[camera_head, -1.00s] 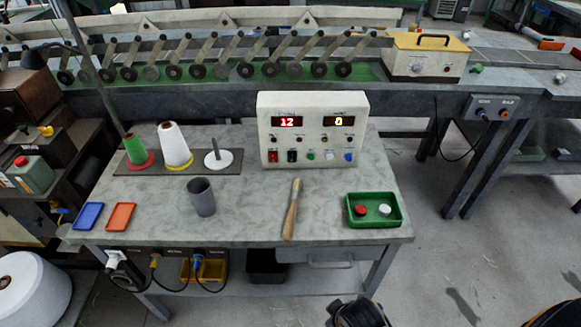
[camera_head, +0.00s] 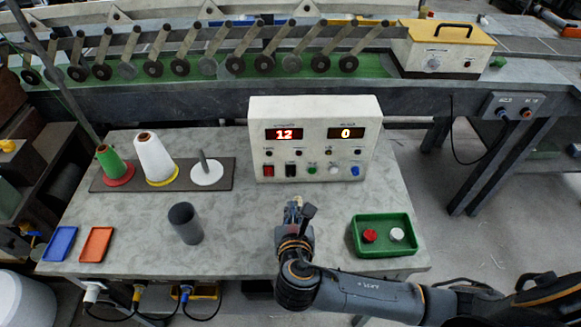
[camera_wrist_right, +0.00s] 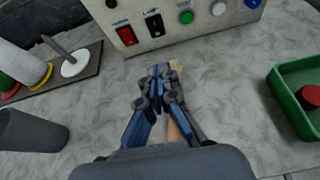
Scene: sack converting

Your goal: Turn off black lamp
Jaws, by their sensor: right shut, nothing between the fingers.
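The white control box (camera_head: 315,115) stands at the back of the table, with red displays reading 12 and 0. Its front has a red rocker switch (camera_head: 268,170) and a black rocker switch (camera_head: 291,170); the black one also shows in the right wrist view (camera_wrist_right: 154,24). I cannot tell any lamp's on or off state. My right gripper (camera_head: 298,207) is shut and empty, in front of the box and apart from the switches. In the right wrist view its fingertips (camera_wrist_right: 158,72) point toward the black switch. My left gripper is not in view.
A wooden handle (camera_wrist_right: 176,90) lies under my right gripper. A green tray (camera_head: 386,252) with red and white caps is to the right. A grey cup (camera_head: 185,224) and thread cones are to the left. A dark pole (camera_head: 62,85) rises at the left.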

